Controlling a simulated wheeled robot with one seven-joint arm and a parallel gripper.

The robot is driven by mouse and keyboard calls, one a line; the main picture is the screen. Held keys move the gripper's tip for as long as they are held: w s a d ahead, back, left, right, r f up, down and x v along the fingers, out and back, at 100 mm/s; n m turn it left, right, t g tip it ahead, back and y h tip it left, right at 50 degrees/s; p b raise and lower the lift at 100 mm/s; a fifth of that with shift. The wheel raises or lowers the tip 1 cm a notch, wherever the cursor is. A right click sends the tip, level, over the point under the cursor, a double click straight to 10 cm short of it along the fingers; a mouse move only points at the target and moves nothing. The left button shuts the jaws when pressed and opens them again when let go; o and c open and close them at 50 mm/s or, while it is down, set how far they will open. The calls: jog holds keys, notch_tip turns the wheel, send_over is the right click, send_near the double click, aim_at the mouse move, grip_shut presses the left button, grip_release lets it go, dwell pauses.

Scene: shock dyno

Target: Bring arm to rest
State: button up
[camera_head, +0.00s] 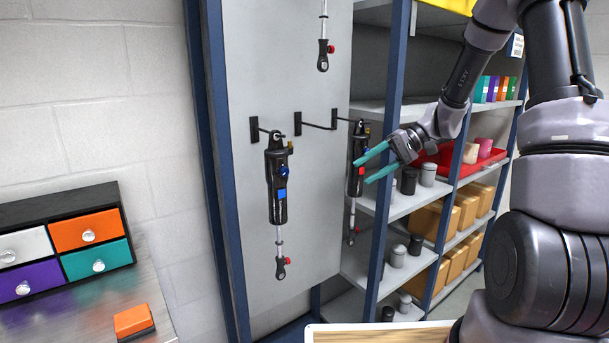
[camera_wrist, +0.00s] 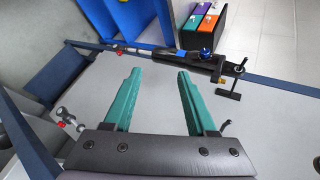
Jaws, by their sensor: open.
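My gripper (camera_head: 367,169) is at the end of my arm, which reaches in from the upper right in the head view. Its two teal fingers are spread with nothing between them; they also show open in the wrist view (camera_wrist: 159,73). One black shock absorber (camera_head: 277,185) hangs from a hook on the grey panel. A second shock absorber (camera_head: 356,175) hangs to its right, close to the fingertips and partly overlapped by them. In the wrist view, a black shock absorber (camera_wrist: 198,61) lies across the picture beyond the fingertips, apart from them.
A blue-framed shelf (camera_head: 400,210) with canisters, boxes and a red tray (camera_head: 437,170) stands behind my gripper. The grey panel (camera_head: 235,80) has several hooks. A drawer box (camera_head: 65,215) and an orange-topped block (camera_head: 133,320) sit on a metal table at lower left.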

jog(key=s+d+r+m+t+h, duration=0.2)
jog(key=s+d+r+t+h, duration=0.2)
jog(key=s+r, duration=0.4)
jog(key=s+d+r+m+t+h, duration=0.2)
jog(key=s+d+r+t+h, duration=0.2)
jog(key=s+r, duration=0.4)
jog(key=s+h, duration=0.1)
jog(key=s, duration=0.2)
jog(key=shift+d+r+m+t, duration=0.15)
jog(key=shift+r+m+t, duration=0.15)
jog(key=shift+r+t, duration=0.1)
